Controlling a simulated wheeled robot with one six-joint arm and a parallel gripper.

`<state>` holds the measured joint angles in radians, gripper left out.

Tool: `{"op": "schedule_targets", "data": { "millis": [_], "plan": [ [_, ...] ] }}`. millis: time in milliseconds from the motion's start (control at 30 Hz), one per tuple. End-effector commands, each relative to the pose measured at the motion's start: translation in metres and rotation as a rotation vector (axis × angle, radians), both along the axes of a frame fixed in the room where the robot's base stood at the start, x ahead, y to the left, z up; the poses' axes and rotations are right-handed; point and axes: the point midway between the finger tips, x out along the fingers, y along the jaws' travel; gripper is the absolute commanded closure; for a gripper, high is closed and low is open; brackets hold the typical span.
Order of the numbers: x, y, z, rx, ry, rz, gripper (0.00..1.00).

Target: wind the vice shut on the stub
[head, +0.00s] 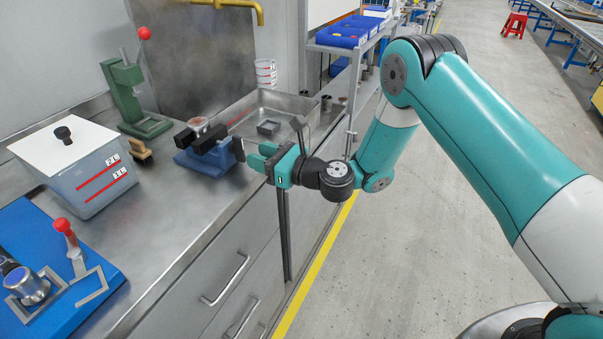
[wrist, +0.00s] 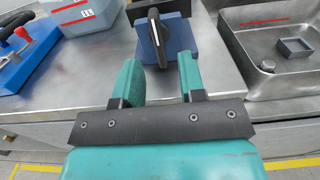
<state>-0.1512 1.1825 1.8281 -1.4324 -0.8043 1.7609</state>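The vice (head: 204,161) has a blue body and black jaws and stands on the steel bench near its front edge. The stub (head: 197,124), a small pale piece with a reddish top, sits between the jaws; whether they touch it I cannot tell. The vice's dark handle (head: 238,148) is on the side facing my gripper; in the wrist view the handle (wrist: 156,32) stands upright with a pale line on it. My gripper (head: 260,157) is open and empty, just short of the handle. In the wrist view the gripper (wrist: 160,75) has its teal fingers either side of the handle's line.
A lidded container (head: 82,177) and a green press (head: 128,92) stand left of the vice. A blue plate with a red-handled clamp (head: 70,240) lies at front left. A steel sink (head: 272,103) with a small grey tray is behind right. The floor beside the bench is clear.

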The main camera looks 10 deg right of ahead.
Motion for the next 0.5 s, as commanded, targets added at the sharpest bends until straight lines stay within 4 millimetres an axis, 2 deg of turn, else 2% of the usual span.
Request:
{"op": "schedule_targets", "data": {
  "millis": [33,467,500],
  "plan": [
    [-0.005,-0.009,-0.008,0.002,0.001,-0.004,0.63],
    [-0.022,-0.029,-0.009,0.000,-0.004,-0.003,0.63],
    [-0.025,-0.036,-0.009,0.000,-0.003,-0.005,0.63]
  ]
}}
